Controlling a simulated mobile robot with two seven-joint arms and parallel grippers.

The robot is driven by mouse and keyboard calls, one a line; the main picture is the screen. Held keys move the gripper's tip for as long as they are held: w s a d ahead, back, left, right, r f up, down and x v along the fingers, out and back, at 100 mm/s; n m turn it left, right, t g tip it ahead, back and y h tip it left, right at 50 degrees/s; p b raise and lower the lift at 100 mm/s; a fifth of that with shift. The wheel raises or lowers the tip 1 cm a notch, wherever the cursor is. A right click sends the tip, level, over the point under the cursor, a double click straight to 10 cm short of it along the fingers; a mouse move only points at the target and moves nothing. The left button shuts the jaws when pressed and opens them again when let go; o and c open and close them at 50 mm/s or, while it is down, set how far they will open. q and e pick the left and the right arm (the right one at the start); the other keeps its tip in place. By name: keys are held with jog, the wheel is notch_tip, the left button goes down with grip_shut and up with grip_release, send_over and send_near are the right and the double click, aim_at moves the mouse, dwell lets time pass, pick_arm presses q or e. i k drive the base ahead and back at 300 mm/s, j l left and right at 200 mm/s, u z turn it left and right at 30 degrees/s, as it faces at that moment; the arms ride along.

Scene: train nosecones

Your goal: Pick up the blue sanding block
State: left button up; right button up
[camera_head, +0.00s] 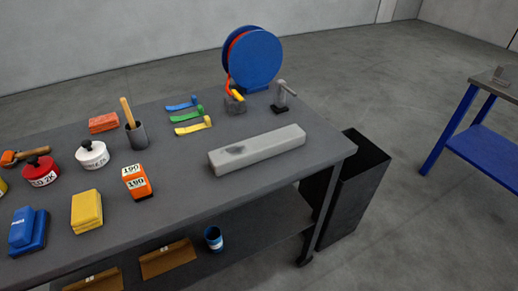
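A blue block-shaped item (27,231), which looks like the blue sanding block, sits on the grey workbench (190,215) at its left front. It has a raised upper part on a wider base, with small pale lettering on one face. It stands upright and nothing touches it. A yellow block (87,211) of similar size lies to its right, with a gap between them. Neither of my grippers is in view.
A blue reel (256,60) stands at the back. A black bin (355,190) stands right.

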aim_at(28, 234)
jog(key=u, duration=1.7)
